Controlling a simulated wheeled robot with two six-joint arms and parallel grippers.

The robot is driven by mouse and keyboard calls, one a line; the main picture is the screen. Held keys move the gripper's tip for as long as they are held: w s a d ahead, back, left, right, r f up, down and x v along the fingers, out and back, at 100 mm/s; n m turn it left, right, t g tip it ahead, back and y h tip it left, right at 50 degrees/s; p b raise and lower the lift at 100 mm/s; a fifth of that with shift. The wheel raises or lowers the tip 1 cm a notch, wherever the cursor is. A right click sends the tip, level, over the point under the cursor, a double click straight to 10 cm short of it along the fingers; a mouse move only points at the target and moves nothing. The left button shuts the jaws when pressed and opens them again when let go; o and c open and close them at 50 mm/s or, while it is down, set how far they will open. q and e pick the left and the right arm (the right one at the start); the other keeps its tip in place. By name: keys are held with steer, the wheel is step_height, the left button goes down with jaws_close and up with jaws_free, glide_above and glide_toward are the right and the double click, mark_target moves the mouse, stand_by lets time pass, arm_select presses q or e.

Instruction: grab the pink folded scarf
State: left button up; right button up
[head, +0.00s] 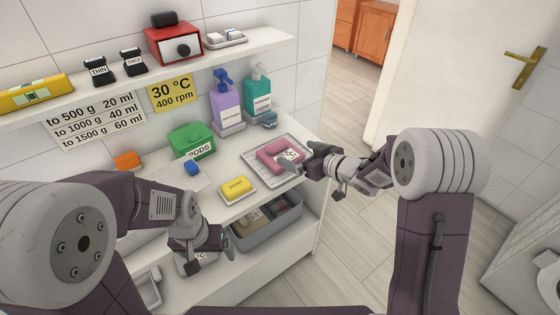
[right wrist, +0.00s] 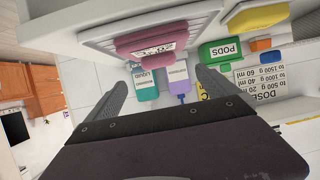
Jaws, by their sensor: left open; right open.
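The pink folded scarf (head: 280,156) with a white label lies on a grey tray (head: 252,157) at the right end of the counter. My right gripper (head: 315,158) is open at the right edge of the scarf. In the right wrist view the scarf (right wrist: 165,42) shows beyond the open fingertips (right wrist: 162,80), not between them. I cannot tell whether a finger touches it. My left gripper (head: 215,245) is open and empty, low in front of the counter, away from the scarf.
A yellow sponge-like block (head: 236,187) sits on a dish left of the tray. A green pods box (head: 191,140), a purple pump bottle (head: 227,105) and a teal bottle (head: 258,95) stand behind. A grey bin (head: 268,228) is on the shelf below. Floor right of the counter is clear.

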mark_target(281, 147)
steer(key=shift+s+a+r, duration=0.15)
steer(key=w+f, duration=0.1)
steer(key=w+a, duration=0.1)
steer(key=w, duration=0.1)
steer(key=shift+a+f, duration=0.15)
steer(key=shift+f, duration=0.25)
steer(key=shift+w+a, duration=0.2)
steer(key=shift+a, duration=0.1)
steer(key=x, duration=0.5)
steer(key=shift+f+b, duration=0.1)
steer(key=shift+b, duration=0.2)
steer(key=shift+s+d, duration=0.1)
steer(key=shift+c, duration=1.2)
steer(key=c, duration=1.3)
steer(key=shift+o, duration=0.2)
step_height(281, 147, up, 5)
steer(key=shift+f+p, duration=0.15)
steer(key=shift+p, duration=0.65)
steer(key=w+d+r+p+v, duration=0.1)
steer(key=p+v, duration=0.1)
steer(key=v, duration=1.1)
steer(key=shift+w+r, duration=0.2)
steer(key=shift+w, duration=0.05)
